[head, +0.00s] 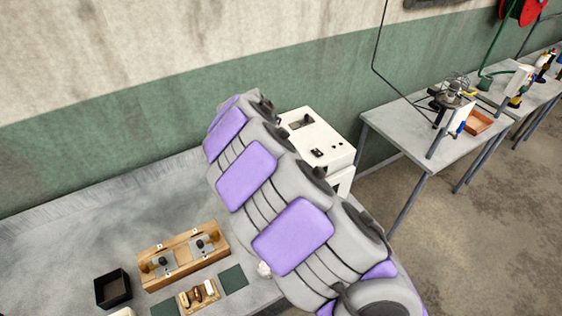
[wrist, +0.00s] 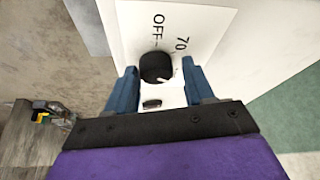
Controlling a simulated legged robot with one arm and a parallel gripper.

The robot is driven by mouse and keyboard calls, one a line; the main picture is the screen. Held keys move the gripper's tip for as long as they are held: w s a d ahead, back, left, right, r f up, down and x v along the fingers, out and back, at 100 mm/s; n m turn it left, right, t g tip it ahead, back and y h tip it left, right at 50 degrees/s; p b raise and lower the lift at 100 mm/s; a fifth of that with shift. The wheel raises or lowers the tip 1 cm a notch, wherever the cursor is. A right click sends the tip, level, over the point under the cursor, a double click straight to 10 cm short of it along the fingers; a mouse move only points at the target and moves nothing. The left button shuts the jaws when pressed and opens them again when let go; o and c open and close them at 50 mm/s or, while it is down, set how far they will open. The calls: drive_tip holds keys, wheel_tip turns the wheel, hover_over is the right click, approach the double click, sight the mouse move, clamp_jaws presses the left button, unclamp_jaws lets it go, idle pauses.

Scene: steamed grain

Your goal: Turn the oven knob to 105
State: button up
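The white oven (head: 318,137) stands at the back of the near table in the head view, partly hidden by my arm. In the wrist view its white face (wrist: 205,20) fills the upper middle. The round black knob (wrist: 157,67) sits on that face, with the marks "OFF" and "70" printed around it. My gripper (wrist: 160,88) is open, with one blue finger to each side of the knob's lower edge. I cannot tell whether the fingers touch the knob. A small dark part (wrist: 152,103) shows below the knob, between the fingers. My gripper is hidden in the head view.
A wooden block with metal fittings (head: 184,255), a black box (head: 113,289) and green pads (head: 233,279) lie on the near table. Another grey table (head: 400,125) with tools stands to the right. The wall is close behind the oven.

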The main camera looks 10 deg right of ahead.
drive_tip(key=shift+o, duration=0.8)
drive_tip(key=shift+s, duration=0.1)
drive_tip(key=v, duration=1.7)
drive_tip(key=shift+a, duration=0.15)
drive_tip(key=shift+r, duration=0.15)
drive_tip(key=s+d+f+n+g+y+b, duration=0.1)
drive_tip(key=s+d+b, duration=0.2)
drive_tip(key=s+d, duration=0.3)
drive_tip(key=s+d+f+n+g+b, duration=0.1)
drive_tip(key=s+d+b, duration=0.15)
drive_tip(key=s, duration=0.55)
drive_tip(key=s+a+f+n+g+y+b, duration=0.1)
drive_tip(key=s+f+n+b, duration=0.1)
drive_tip(key=s+f+n, duration=0.2)
drive_tip(key=s+a+f+n+g+y+b, duration=0.1)
drive_tip(key=s+f+n+b, duration=0.2)
drive_tip(key=s+f, duration=0.8)
drive_tip(key=s+n, duration=0.2)
drive_tip(key=s, duration=0.7)
drive_tip(key=shift+s+y, duration=0.3)
drive_tip(key=shift+y, duration=0.1)
